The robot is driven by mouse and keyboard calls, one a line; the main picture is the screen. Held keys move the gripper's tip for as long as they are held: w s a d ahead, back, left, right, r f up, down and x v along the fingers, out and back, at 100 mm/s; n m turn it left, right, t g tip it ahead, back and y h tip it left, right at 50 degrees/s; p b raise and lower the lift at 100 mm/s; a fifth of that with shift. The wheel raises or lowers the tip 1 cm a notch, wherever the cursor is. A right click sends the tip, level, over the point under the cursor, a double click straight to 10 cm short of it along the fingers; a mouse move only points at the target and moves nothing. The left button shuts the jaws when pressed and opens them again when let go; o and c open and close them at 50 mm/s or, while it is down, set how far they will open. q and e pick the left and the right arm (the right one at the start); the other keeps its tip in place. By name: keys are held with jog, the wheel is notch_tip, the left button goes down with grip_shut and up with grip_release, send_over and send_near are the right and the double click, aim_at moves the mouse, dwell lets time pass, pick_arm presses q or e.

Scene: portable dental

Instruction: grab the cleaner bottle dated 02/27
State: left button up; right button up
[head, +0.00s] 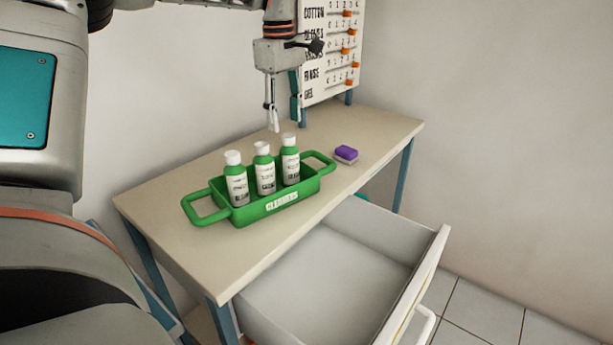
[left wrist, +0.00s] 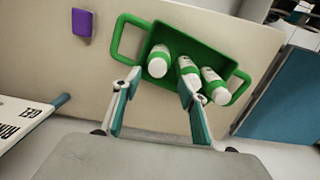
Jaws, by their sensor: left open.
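Three green bottles with white caps and white labels stand in a green tray (head: 246,217) with two handles: a left bottle (head: 237,184), a middle bottle (head: 265,174) and a right bottle (head: 290,166). The label print is too small to read a date. My left gripper (head: 275,128) hangs above and behind the tray, near the right bottle, pointing down. In the left wrist view, the open left gripper (left wrist: 158,92) has its fingers apart, with bottle caps just beyond them and nothing held. My right gripper is not in view.
A purple sponge (head: 346,153) lies on the table (head: 180,220) right of the tray. An open, empty drawer (head: 330,265) sticks out below the table's front. A lettered board (head: 330,60) stands at the back right of the table.

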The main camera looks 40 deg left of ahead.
aim_at(287, 136)
pick_arm(q)
jog(key=f, duration=0.3)
jog(key=shift+w+f, duration=0.25)
jog(key=shift+w, duration=0.1)
jog(key=shift+s+f+b, duration=0.15)
jog(key=shift+f+b, duration=0.25)
jog(key=shift+f, duration=0.85)
jog(key=f, duration=0.5)
jog(key=shift+w+f+b, duration=0.25)
jog(key=shift+b, duration=0.05)
jog(key=shift+r, duration=0.1)
jog(key=c, duration=1)
